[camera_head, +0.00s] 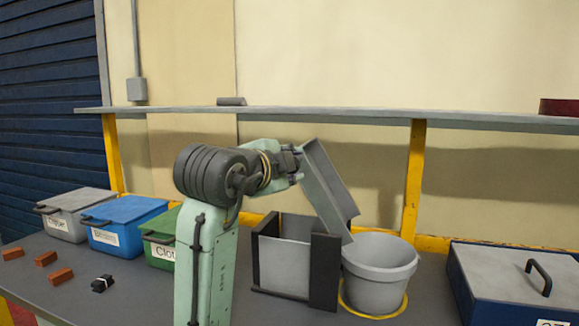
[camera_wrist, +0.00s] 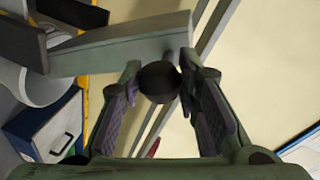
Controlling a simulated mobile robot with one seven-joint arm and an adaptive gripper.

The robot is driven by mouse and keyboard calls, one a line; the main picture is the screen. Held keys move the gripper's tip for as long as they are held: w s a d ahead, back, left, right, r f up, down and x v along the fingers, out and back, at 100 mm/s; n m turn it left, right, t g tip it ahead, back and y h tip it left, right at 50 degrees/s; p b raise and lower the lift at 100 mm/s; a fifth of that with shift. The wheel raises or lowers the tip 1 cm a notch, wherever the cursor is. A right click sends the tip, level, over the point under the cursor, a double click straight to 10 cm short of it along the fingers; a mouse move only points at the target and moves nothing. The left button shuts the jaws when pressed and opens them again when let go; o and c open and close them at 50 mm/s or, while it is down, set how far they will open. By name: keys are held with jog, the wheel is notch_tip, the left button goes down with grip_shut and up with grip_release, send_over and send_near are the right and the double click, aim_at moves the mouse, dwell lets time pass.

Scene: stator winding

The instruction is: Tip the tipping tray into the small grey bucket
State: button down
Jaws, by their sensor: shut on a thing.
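The tipping tray (camera_head: 328,190) is a long grey trough, held up in the air and steeply tilted. Its lower end points down to the right, above the left rim of the small grey bucket (camera_head: 380,262). My gripper (camera_head: 297,165) is at the tray's upper end. In the wrist view my gripper (camera_wrist: 159,78) is shut on the tray's dark round knob (camera_wrist: 157,84), with the tray (camera_wrist: 115,50) across beyond the fingertips. The bucket stands upright inside a yellow ring on the bench.
A stand with dark sides (camera_head: 325,272) is left of the bucket, under the tray. A blue box (camera_head: 510,280) with a handle is at right. Lidded bins (camera_head: 125,222) and small orange blocks (camera_head: 46,258) are at left. A shelf (camera_head: 340,115) runs behind.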

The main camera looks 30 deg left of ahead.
jog(key=shift+d+r, duration=0.15)
jog(key=c, duration=1.3)
grip_release()
jog(key=shift+w+d, duration=0.1)
jog(key=shift+c, duration=0.2)
jog(key=shift+o, duration=0.7)
jog(key=v, duration=1.2)
